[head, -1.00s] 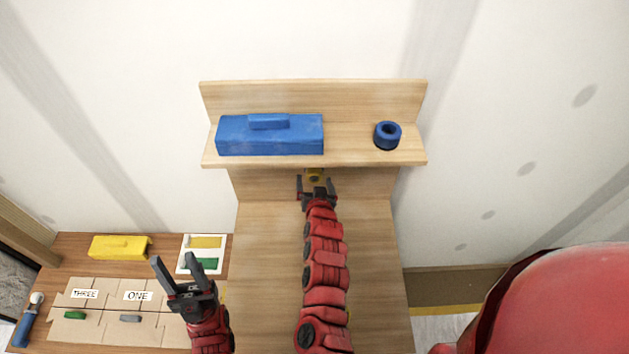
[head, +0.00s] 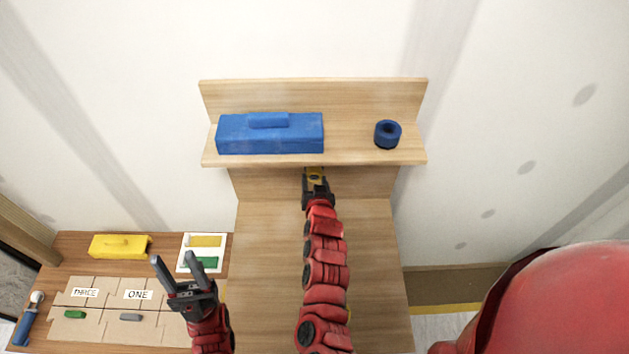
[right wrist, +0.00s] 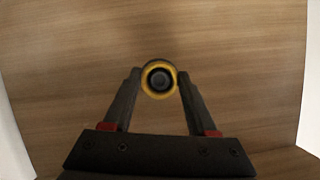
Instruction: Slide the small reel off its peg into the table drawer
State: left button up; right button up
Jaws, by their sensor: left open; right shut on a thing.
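The small reel (head: 316,173) is yellow and sits just below the shelf, against the wooden back panel. My right gripper (head: 316,182) is shut on it. In the right wrist view the reel (right wrist: 159,79) is a yellow ring with a dark round centre, between my right fingertips (right wrist: 158,85). Whether it is still on its peg is hidden. My left gripper (head: 177,270) is open and empty, above the right part of the lower table. The table (head: 70,247) at lower left has two front panels marked THREE (head: 85,293) and ONE (head: 138,295).
A blue box (head: 270,135) and a blue ring-shaped reel (head: 387,134) are on the wooden shelf (head: 350,155) above my right gripper. A yellow box (head: 119,246), a white card (head: 202,254) with yellow and green patches, and a blue-handled tool (head: 25,325) are at the table.

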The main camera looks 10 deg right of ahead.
grip_shut()
jog(key=shift+s, duration=0.15)
jog(key=shift+s+a+p, duration=0.2)
jog(key=shift+s+p, duration=0.15)
jog(key=shift+s, duration=0.4)
jog(key=shift+s+a+p, duration=0.15)
jog(key=shift+s+p, duration=0.2)
jog(key=shift+s, duration=0.4)
jog(key=shift+s+a+p, duration=0.2)
jog(key=shift+s+p, duration=0.15)
jog(key=shift+s, duration=0.4)
jog(key=s, duration=0.1)
jog(key=s+p, duration=0.1)
jog(key=s, duration=0.2)
jog(key=shift+a+p, duration=0.35)
